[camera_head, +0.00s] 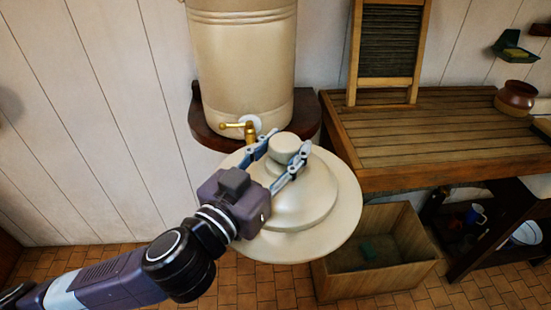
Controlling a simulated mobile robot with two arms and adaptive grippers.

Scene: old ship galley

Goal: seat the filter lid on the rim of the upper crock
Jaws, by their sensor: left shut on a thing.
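The filter lid (332,208) is a cream, round, domed disc with a wide flat rim and a knob (284,146) on top. My left gripper (278,152) is shut on the lid's knob and holds the lid in the air, in front of and below the crock. The cream crock (240,55) stands on a dark wooden wall shelf (306,112). It has a brass tap (250,130) near its base. The crock's top rim is cut off by the upper edge of the view. My right gripper is not in view.
A slatted wooden counter (440,135) with a washboard (388,45) and a brown pot (516,97) is at the right. A wooden crate (395,268) stands on the tiled floor below. The left side, by the white plank wall (90,110), is clear.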

